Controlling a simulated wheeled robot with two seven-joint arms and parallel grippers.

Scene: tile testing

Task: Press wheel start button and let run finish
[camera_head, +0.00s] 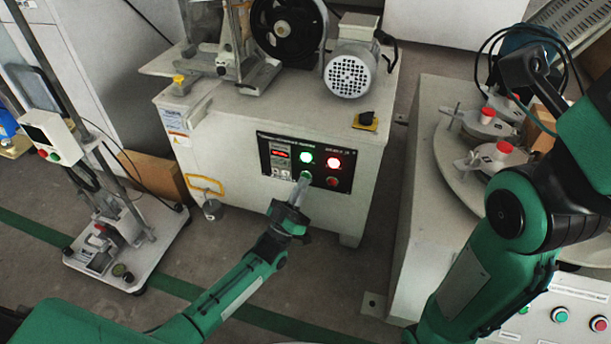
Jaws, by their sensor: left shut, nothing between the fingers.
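The wheel machine is a pale cabinet (225,125) with a black wheel (287,28) and a grey motor (350,70) on top. Its black control panel (343,151) faces me, with a small red-lit display (281,153), a green light (306,158), a glowing red light (334,163) and a dark red button (332,181). My left gripper (304,180) is shut and empty, with its tip at the panel just below the green light. The tip hides what lies behind it there; I cannot tell whether it touches.
A round-table machine (420,150) with red-capped holders (487,115) stands at the right, close to my right arm. A wheeled column stand (130,245) is at the left. A button panel (560,315) shows at the lower right.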

